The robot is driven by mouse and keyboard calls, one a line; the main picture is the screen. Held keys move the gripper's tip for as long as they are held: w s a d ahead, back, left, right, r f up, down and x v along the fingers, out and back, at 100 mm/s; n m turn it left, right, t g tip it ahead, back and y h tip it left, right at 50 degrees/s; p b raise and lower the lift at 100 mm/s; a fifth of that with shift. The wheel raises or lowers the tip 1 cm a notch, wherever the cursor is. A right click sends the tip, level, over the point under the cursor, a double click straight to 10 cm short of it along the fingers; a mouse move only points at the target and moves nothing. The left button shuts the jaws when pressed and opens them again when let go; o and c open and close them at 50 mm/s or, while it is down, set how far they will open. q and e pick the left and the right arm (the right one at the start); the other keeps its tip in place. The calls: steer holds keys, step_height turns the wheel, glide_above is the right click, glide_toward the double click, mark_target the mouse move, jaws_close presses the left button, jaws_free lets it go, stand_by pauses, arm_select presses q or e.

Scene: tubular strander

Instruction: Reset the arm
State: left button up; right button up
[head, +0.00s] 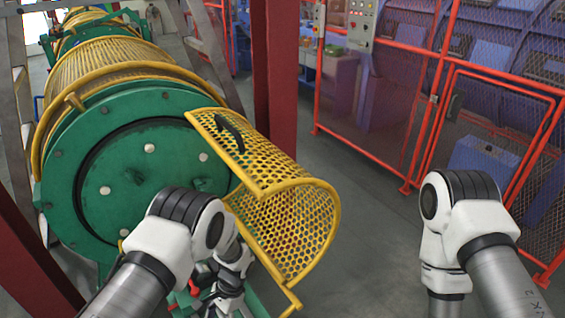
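My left arm (160,245) reaches in from the bottom left and bends at a white and black joint in front of the green machine end. Its wrist hangs low beside the yellow perforated guard (295,225). The dark parts of my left gripper (222,300) show partly at the bottom edge, and its fingers are not clear. My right arm (490,245) comes in from the bottom right and bends down over the grey floor. My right gripper is out of view below the frame.
The green round machine end (135,180) with yellow cage guards stands on the left. The perforated guard hangs swung out beside it, with a black handle (230,133). A dark red post (275,80) stands behind. Red mesh fencing (400,100) runs along the right. Grey floor (355,220) lies clear between.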

arm_select(q)
steer(key=s+a+f, duration=0.1)
steer(key=s, duration=0.1)
steer(key=s+n+h, duration=0.1)
steer(key=s, duration=0.1)
steer(key=s+a+f+n, duration=0.1)
steer(key=s, duration=0.1)
steer(key=shift+a+f+h, duration=0.3)
steer(key=shift+a+f, duration=0.05)
steer(key=s+a+r+n+t+h, duration=0.1)
steer(key=s+a+r+n+t, duration=0.1)
steer(key=s, duration=0.6)
steer(key=s+a+r+n+t+h, duration=0.1)
steer(key=s+a+r+n, duration=0.2)
steer(key=s, duration=0.6)
steer(key=shift+s+a+n+t, duration=0.15)
steer(key=shift+a+n+t, duration=0.2)
steer(key=shift+n, duration=0.85)
steer(key=shift+r, duration=0.1)
